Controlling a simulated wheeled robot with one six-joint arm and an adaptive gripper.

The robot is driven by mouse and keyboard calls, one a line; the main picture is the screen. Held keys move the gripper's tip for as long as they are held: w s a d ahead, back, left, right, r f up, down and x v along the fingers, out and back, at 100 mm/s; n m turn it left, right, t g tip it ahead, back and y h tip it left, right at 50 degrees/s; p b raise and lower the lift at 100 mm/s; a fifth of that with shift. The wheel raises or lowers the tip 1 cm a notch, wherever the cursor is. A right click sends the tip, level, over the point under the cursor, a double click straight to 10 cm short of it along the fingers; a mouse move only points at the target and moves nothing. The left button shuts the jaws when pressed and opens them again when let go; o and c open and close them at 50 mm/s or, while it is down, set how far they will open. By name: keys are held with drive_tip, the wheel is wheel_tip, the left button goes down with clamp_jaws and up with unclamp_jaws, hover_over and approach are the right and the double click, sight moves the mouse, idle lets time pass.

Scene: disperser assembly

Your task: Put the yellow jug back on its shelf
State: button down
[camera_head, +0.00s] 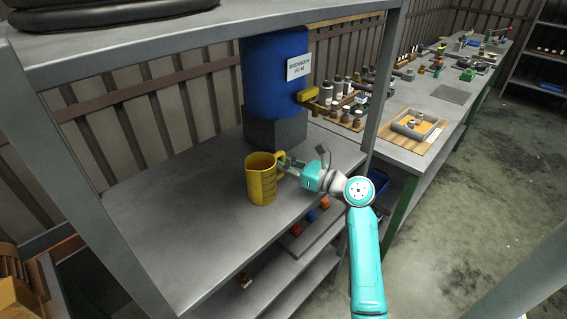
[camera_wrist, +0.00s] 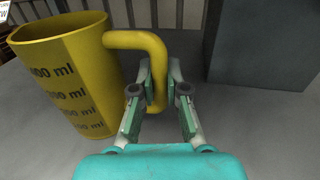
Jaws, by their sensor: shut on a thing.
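The yellow jug (camera_head: 262,182) is upright at the grey shelf (camera_head: 190,215), with its handle towards my gripper. It also shows at the left of the wrist view (camera_wrist: 72,75), with volume marks in ml on its side. My gripper (camera_head: 284,166) comes from the right and is shut on the jug's handle. In the wrist view my gripper (camera_wrist: 158,88) has one finger on each side of the handle. I cannot tell for sure whether the jug's base touches the shelf surface.
A blue drum (camera_head: 272,80) with a yellow tap (camera_head: 307,95) stands on a grey block (camera_head: 275,130) behind the jug. A shelf post (camera_head: 388,75) rises at the right. The shelf is clear left of the jug. A workbench (camera_head: 405,150) with bottles lies beyond.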

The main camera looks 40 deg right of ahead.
drive_tip(key=c, duration=1.2)
unclamp_jaws()
drive_tip(key=shift+f, duration=0.1)
drive_tip(key=shift+s+d, duration=0.1)
drive_tip(key=shift+s, duration=0.15)
drive_tip(key=v, duration=1.1)
drive_tip(key=shift+s, duration=0.3)
drive_tip(key=shift+d, duration=0.1)
